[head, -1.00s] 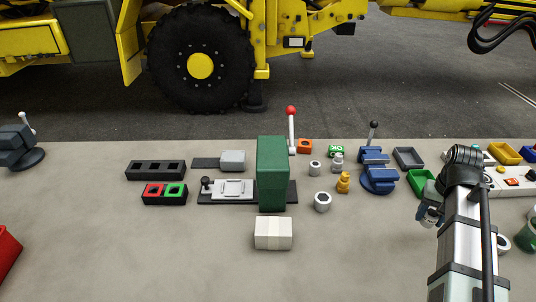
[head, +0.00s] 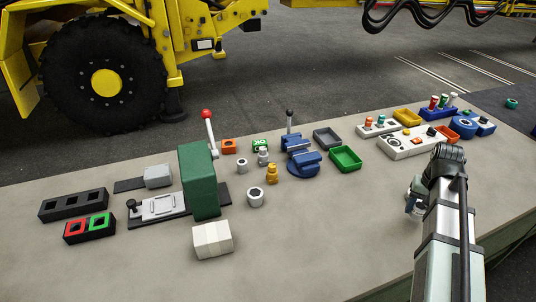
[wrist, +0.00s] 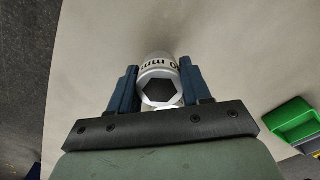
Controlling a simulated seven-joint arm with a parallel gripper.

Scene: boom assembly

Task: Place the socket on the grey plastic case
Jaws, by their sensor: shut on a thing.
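My gripper (wrist: 158,98) is shut on a pale grey socket (wrist: 157,68) with a dark hexagonal opening and black lettering, between its two blue fingers. In the head view my gripper (head: 414,198) is at the right, above bare table and mostly hidden behind my arm. An open grey tray (head: 328,138) lies farther back and to the left of it, empty. A closed light-grey box (head: 158,176) sits on a dark plate at the left. I cannot tell which of these two is the grey plastic case. Both are apart from my gripper.
Several grey sockets, including one (head: 255,197), stand by the green press (head: 199,180).

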